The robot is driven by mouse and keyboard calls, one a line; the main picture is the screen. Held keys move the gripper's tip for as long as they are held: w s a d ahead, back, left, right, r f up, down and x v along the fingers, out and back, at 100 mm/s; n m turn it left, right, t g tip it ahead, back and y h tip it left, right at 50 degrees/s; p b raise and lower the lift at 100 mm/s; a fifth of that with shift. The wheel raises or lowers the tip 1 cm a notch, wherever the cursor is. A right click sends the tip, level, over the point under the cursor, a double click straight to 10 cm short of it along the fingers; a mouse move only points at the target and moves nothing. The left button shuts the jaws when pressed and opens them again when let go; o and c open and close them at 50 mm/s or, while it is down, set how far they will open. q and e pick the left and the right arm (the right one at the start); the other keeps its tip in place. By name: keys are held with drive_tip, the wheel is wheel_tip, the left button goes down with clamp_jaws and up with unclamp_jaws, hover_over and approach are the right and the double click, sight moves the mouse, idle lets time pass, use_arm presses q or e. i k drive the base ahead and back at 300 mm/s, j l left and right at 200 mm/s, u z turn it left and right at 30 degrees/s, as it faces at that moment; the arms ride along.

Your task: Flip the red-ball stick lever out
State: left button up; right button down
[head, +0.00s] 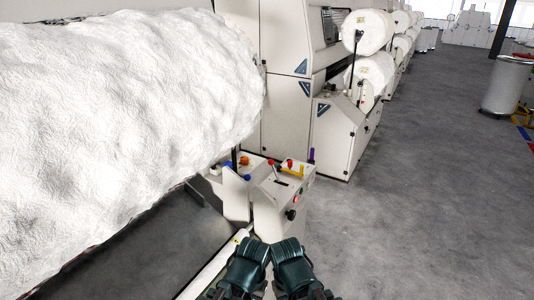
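The red-ball stick lever (271,166) stands on top of a small white control box (276,218) beside the machine, near the middle of the head view. Its red ball sits on a thin stick that leans up to the left. My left gripper (249,262) and my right gripper (288,258) are side by side at the bottom middle, nearer to me than the box and apart from the lever. Their fingers cannot be made out, so I cannot tell whether they are open or shut. Nothing is seen held in them.
Other controls crowd the box: a yellow handle (292,171), a purple knob (311,155), an orange knob (244,160) and a blue knob (247,177). A huge white fibre roll (120,120) fills the left. Grey floor (420,210) is clear to the right.

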sight(271, 162)
drive_tip(key=i+l+z, duration=0.25)
drive_tip(key=i+z, duration=0.15)
drive_tip(key=i, duration=0.15)
drive_tip(key=i+l+z, duration=0.1)
drive_tip(key=i+z, duration=0.35)
drive_tip(key=i, duration=0.15)
drive_tip(key=i+l+u, duration=0.1)
drive_tip(key=i+u, duration=0.2)
drive_tip(key=i, duration=0.3)
drive_tip(key=i+l+u, duration=0.1)
drive_tip(key=i+u, duration=0.15)
drive_tip(key=u, duration=0.2)
drive_tip(key=i+l+u, duration=0.2)
drive_tip(key=u, duration=0.25)
drive_tip(key=i+l+u, duration=0.3)
drive_tip(key=u, duration=0.15)
drive_tip(key=i+l+u, duration=0.15)
drive_tip(key=l+u, duration=0.3)
drive_tip(key=j, duration=0.15)
